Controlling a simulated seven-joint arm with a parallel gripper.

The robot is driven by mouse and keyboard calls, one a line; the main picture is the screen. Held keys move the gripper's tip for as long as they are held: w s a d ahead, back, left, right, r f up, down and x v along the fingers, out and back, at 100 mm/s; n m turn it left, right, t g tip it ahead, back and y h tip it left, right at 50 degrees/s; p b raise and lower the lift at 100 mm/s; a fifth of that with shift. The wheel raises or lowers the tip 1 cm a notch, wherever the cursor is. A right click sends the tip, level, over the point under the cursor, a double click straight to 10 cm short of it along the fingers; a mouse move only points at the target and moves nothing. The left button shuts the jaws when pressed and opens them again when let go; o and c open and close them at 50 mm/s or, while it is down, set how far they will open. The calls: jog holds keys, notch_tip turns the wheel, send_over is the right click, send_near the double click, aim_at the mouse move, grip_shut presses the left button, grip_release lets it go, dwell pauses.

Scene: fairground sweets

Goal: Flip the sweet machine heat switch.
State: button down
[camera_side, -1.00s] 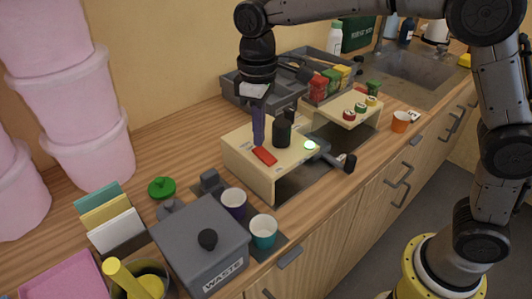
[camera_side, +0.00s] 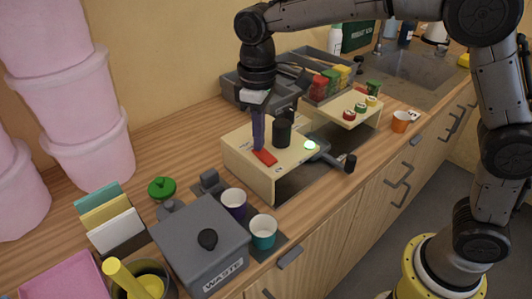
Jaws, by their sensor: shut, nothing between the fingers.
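The sweet machine (camera_side: 240,165) is a cream box on the wooden counter. A red rocker switch (camera_side: 266,158) lies on its top near the left end; I take it as the heat switch. My gripper (camera_side: 259,149) is shut and empty, pointing straight down. Its purple fingertips are at the back end of the red switch and look to be touching it, though I cannot be sure of contact.
A grey waste box (camera_side: 203,250), a purple cup (camera_side: 233,204) and a teal cup (camera_side: 263,232) stand in front to the left.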

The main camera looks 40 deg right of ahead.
jog(key=shift+f, duration=0.4)
jog(key=shift+r, duration=3.55)
jog(key=s+d+r+m+t, duration=0.3)
jog(key=s+d+r, duration=0.5)
jog(key=s+d, duration=0.45)
jog(key=s+d+f+m+t, duration=0.2)
jog(key=s+f+m, duration=0.1)
jog(key=s+f, duration=0.8)
jog(key=shift+s+d+f+t, duration=0.3)
jog(key=shift+s+d+f, duration=0.05)
jog(key=shift+d+f, duration=0.05)
